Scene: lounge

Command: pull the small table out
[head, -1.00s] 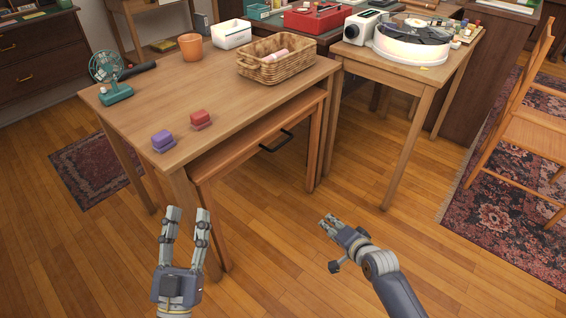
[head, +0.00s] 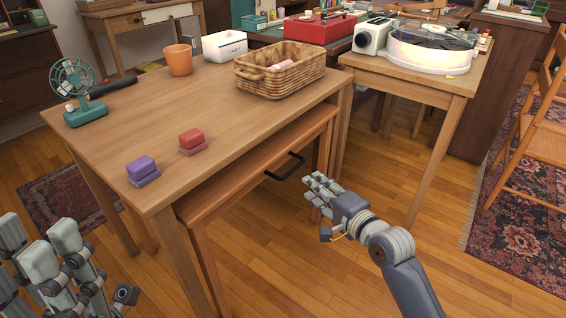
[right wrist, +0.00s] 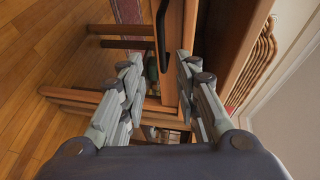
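The small table (head: 225,185) is nested under a larger wooden table (head: 200,108), its front edge showing. A black bar handle (head: 284,168) is fixed to its front; in the right wrist view the handle (right wrist: 160,35) lies ahead, between the lines of the fingers. My right gripper (head: 316,188) is open and empty, close to the handle, just right of and below it, not touching. In the right wrist view its fingers (right wrist: 158,62) are spread apart. My left gripper (head: 45,250) is at the lower left, cut by the frame edge, with its fingers apart.
The larger table bears a green fan (head: 78,92), a purple block (head: 142,168), a red block (head: 192,138), an orange pot (head: 179,60), a white box (head: 224,45) and a wicker basket (head: 272,80). A record-player table (head: 440,85) stands right. Floor in front (head: 290,270) is clear.

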